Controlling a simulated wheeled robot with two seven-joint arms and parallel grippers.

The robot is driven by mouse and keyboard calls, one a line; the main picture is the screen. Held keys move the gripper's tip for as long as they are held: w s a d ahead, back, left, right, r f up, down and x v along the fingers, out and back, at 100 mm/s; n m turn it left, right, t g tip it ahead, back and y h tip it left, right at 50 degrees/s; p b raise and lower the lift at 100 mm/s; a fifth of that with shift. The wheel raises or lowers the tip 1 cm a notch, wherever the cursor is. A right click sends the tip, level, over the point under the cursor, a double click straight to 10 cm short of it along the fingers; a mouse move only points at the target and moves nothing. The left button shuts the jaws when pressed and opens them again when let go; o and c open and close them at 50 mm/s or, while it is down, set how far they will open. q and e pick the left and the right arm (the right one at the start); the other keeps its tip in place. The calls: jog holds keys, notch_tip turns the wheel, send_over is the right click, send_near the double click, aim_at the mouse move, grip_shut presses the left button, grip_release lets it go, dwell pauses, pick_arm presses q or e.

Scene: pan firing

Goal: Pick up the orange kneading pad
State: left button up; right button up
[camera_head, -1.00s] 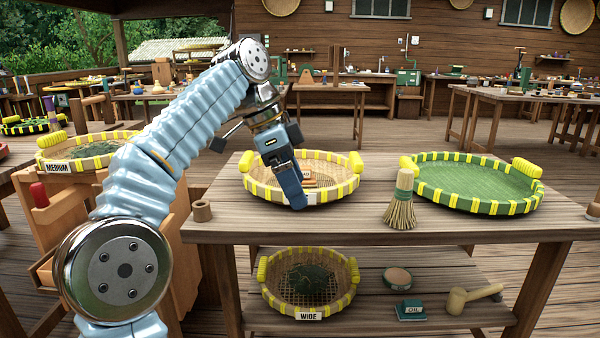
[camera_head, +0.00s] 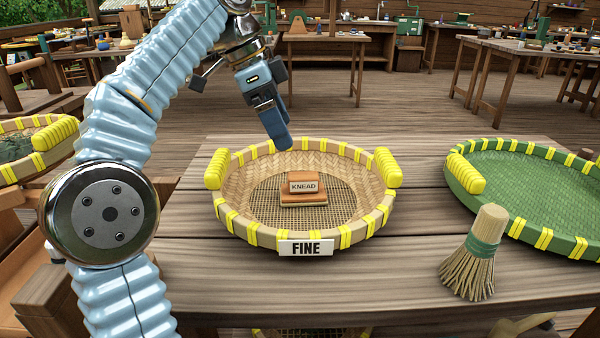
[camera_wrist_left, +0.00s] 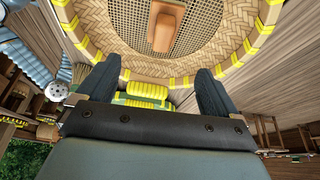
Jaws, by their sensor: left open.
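The orange kneading pad (camera_head: 304,192), with a KNEAD label, lies on the mesh inside the round basket (camera_head: 298,248) marked FINE. In the left wrist view the pad (camera_wrist_left: 164,28) shows at the top, beyond my fingertips. My left gripper (camera_head: 276,138) is above the back rim of the basket, a little left of the pad and apart from it. Its two fingers (camera_wrist_left: 155,78) stand wide apart with nothing held between them. My right gripper is out of view.
A straw brush (camera_head: 472,265) stands on the table (camera_head: 400,290) at the right, in front of a green tray (camera_head: 545,236) with a yellow-bound rim. Another yellow-trimmed basket (camera_head: 38,162) is at the left. Bare table lies between the FINE basket and the green tray.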

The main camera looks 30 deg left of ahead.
aim_at(303, 174)
pick_arm(q)
jog(key=b+x, duration=0.3)
jog(key=x, duration=0.4)
jog(key=shift+w+f, duration=0.15)
jog(key=shift+f, duration=0.2)
jog(key=b+x, duration=0.1)
jog(key=x, duration=0.4)
jog(key=shift+a+f+b, duration=0.1)
jog(key=shift+a+b, duration=0.05)
jog(key=shift+b, duration=0.15)
jog(key=shift+d+f, duration=0.2)
jog(key=shift+f, duration=0.2)
jog(key=c, duration=1.6)
jog(key=shift+r, duration=0.15)
